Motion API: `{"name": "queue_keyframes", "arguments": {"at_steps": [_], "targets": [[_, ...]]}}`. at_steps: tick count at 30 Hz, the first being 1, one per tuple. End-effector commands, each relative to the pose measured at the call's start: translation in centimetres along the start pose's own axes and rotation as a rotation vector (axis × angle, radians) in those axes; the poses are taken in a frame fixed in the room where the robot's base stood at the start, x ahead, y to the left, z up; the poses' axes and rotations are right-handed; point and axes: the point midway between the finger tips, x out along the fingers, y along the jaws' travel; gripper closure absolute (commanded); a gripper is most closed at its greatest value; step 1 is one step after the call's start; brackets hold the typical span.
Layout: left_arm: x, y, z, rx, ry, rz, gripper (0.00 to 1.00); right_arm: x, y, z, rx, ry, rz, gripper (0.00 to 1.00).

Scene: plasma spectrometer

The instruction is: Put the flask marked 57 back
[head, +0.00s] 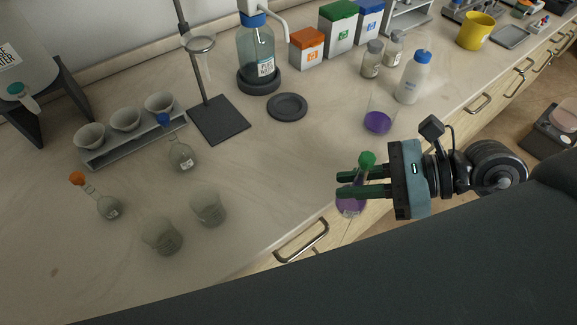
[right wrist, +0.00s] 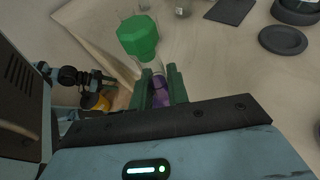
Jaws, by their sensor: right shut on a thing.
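My right gripper (head: 340,183) is shut on a flask with a green stopper (head: 367,158) and purple liquid (head: 350,207) in its bottom. It holds the flask by the neck at the bench's front edge. The right wrist view also shows the green stopper (right wrist: 139,38) and purple liquid (right wrist: 161,92) between the fingers. No number can be read on it. A flask with an orange stopper (head: 108,206) and one with a blue stopper (head: 182,158) stand at the left; their labels are too small to read. What seems to be my left gripper (right wrist: 102,78) shows small in the right wrist view.
Two glass beakers (head: 208,208) stand at front left. A beaker of purple liquid (head: 377,122) and a white wash bottle (head: 413,78) stand behind my right gripper. A dark round pad (head: 287,106) lies empty beside a stand base (head: 219,120). The middle bench is clear.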

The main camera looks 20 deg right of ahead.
Motion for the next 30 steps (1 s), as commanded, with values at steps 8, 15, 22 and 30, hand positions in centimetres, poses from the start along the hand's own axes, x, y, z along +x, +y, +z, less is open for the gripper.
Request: {"name": "queue_keyframes", "arguments": {"at_steps": [8, 15, 22, 30], "targets": [[0.0, 0.0, 0.0, 0.000, -0.001, 0.000, 0.58, -0.2, 0.0, -0.2, 0.001, -0.001, -0.007, 1.00], [0.3, 0.1, 1.2, -0.003, -0.020, 0.003, 0.58, 0.9, -1.1, -0.1, 0.000, -0.003, -0.007, 1.00], [0.4, 0.1, 1.0, -0.002, -0.018, 0.003, 0.58, 2.8, -3.4, 1.0, -0.002, -0.009, -0.010, 1.00], [-0.1, 0.0, -0.9, 0.002, 0.016, 0.000, 0.58, 6.6, -7.3, 2.2, -0.003, -0.009, -0.009, 1.00]]}}
